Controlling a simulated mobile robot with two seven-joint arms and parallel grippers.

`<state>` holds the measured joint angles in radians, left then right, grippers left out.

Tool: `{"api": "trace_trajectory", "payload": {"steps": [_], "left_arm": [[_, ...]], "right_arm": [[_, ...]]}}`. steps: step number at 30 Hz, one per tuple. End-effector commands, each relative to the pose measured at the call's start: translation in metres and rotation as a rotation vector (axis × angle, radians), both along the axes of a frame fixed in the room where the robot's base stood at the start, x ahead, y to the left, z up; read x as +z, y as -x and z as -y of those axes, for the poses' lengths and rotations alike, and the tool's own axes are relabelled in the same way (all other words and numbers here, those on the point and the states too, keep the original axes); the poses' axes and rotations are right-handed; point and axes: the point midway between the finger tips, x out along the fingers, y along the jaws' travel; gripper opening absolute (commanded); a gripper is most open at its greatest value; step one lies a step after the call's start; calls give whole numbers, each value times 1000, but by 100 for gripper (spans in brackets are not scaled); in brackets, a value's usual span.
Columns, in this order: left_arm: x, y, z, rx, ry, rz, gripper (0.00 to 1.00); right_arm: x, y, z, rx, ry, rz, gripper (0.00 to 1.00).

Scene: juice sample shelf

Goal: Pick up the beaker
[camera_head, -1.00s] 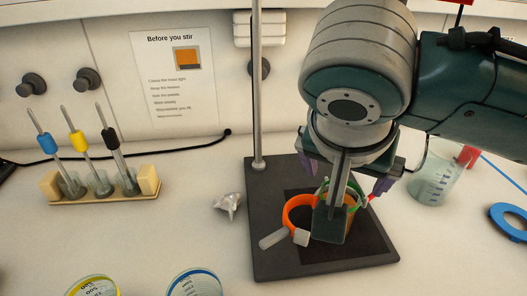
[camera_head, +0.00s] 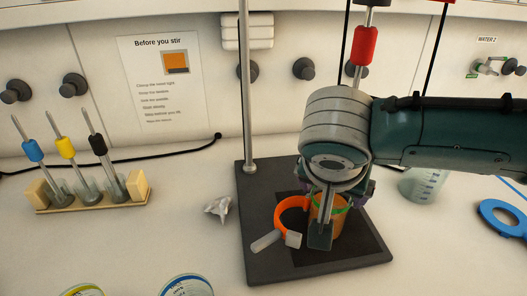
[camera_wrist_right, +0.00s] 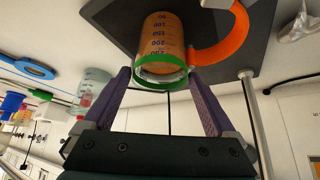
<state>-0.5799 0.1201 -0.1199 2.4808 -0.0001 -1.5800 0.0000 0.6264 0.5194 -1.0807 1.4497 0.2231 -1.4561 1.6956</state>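The beaker (camera_head: 339,222) holds orange liquid and has a green rim. It stands on the dark plate of a stand, partly hidden behind my right gripper. In the right wrist view the beaker (camera_wrist_right: 163,40) shows printed volume marks. An orange loop (camera_head: 284,208) with pale grey ends is against its left side in the head view. My right gripper (camera_wrist_right: 158,76) is open, its purple fingers spread to either side below the green rim in the wrist view, with nothing between them. In the head view it (camera_head: 335,192) is at the beaker's top. My left gripper is not in view.
A metal rod (camera_head: 247,100) rises from the stand plate (camera_head: 262,262). A second beaker (camera_head: 424,183) and a blue ring (camera_head: 500,222) are on the right. A rod rack (camera_head: 95,202) and crumpled white piece (camera_head: 218,207) lie left. Petri dishes (camera_head: 187,286) are in front.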

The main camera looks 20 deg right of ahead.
Motion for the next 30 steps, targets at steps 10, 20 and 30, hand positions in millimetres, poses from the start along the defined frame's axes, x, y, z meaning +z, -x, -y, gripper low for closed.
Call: {"api": "trace_trajectory", "payload": {"steps": [10,20,30], "left_arm": [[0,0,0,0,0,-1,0],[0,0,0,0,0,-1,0],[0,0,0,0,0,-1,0]], "right_arm": [[0,0,0,0,-1,-1,50],[0,0,0,0,0,-2,13],[1,0,0,0,1,1,0]]}}
